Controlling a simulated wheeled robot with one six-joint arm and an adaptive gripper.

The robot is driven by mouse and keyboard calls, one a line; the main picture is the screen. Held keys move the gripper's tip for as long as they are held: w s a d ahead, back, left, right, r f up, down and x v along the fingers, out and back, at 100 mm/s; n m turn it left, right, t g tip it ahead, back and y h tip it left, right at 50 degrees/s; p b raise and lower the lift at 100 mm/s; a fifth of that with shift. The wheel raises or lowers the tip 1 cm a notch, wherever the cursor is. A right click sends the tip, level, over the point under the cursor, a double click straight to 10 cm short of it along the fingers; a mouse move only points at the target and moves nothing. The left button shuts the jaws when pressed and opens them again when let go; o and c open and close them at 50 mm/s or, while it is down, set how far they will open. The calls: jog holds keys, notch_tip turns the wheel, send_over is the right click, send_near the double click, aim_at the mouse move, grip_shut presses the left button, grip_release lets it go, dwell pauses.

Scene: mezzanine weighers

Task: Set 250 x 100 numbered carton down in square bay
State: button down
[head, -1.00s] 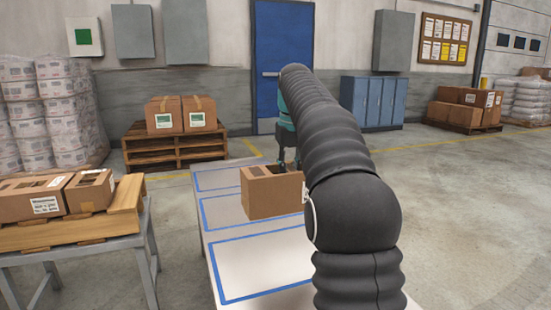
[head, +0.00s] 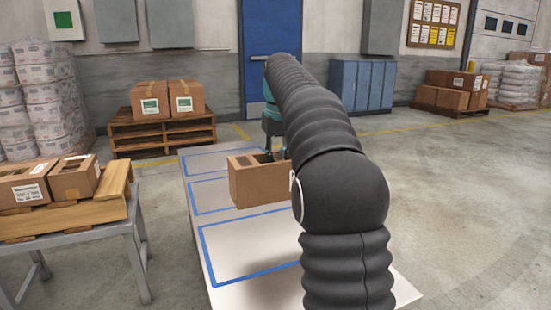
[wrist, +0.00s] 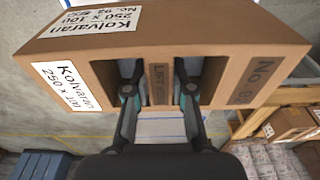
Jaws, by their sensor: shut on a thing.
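The brown numbered carton (head: 262,187), marked "Kolvaran 250 x 100", hangs upright from my gripper (head: 273,156) at the table (head: 222,290). In the head view it covers part of the middle blue-outlined bay (head: 207,197); whether it touches the table I cannot tell. In the wrist view, my gripper (wrist: 158,88) has its fingers in two slots of the carton (wrist: 215,65), shut on the strip between them. A near bay (head: 250,245) and a far bay (head: 205,161) are bare where visible. My arm hides the table's right side, and I cannot tell which bay is square.
At left, a grey stand (head: 135,240) bears a wooden pallet (head: 60,221) with open brown cartons (head: 75,178). Behind are a pallet (head: 160,134) with two labelled boxes (head: 151,100) and blue lockers (head: 362,86).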

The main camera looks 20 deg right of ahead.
jog(key=shift+f, duration=0.2)
jog(key=shift+s+f+b, duration=0.1)
jog(key=shift+f+b, duration=0.45)
jog(key=shift+f, duration=0.1)
dwell(0.3)
notch_tip(320, 180, down, 12)
jog(key=b, duration=0.7)
jog(key=shift+r, duration=0.2)
dwell(0.8)
jog(key=shift+f, duration=0.2)
dwell(0.5)
jog(key=c, duration=0.9)
grip_release()
